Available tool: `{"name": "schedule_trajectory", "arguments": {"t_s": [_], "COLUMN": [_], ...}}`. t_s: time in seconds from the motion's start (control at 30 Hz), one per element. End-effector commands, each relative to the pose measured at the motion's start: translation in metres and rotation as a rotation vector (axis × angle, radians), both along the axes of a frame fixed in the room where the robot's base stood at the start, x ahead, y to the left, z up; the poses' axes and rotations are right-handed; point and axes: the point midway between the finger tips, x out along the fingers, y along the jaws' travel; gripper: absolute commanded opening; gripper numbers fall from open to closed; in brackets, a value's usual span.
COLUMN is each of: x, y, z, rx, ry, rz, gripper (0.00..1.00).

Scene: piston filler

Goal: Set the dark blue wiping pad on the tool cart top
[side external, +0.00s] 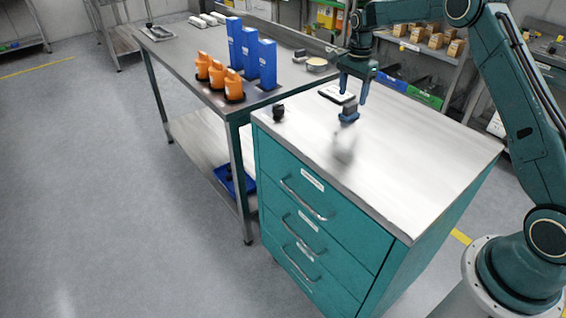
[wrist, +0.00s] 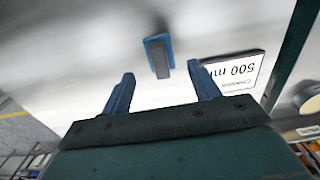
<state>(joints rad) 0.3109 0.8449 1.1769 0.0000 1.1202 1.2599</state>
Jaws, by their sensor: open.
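The wiping pad (side external: 348,117) is a small dark blue block with a grey grip on top. It appears to rest upright on the tool cart top (side external: 420,160), near the back middle, with a blurred reflection in front of it. The pad also shows in the wrist view (wrist: 157,46), beyond my fingertips and roughly centred between them. My gripper (side external: 353,90) is open and empty, just above the pad. Its two blue fingers (wrist: 160,83) point toward the pad in the wrist view, with a gap to it.
A small black knob-like part (side external: 278,112) stands near the cart's left edge. A steel bench (side external: 185,62) with orange parts (side external: 218,75) and blue blocks (side external: 250,52) adjoins. The cart's front right is clear.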

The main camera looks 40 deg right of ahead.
Motion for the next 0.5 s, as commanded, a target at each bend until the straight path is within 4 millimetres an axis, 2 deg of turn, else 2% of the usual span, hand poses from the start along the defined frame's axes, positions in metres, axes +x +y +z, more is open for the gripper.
{"name": "schedule_trajectory", "arguments": {"t_s": [0.03, 0.2, 0.5], "x": [0.001, 0.001, 0.0], "y": [0.0, 0.0, 0.0], "z": [0.01, 0.037, 0.062], "rx": [-0.002, -0.001, 0.0], "ry": [-0.005, -0.004, 0.0], "rz": [0.0, 0.0, 0.0], "gripper": [0.61, 0.61, 0.61]}}
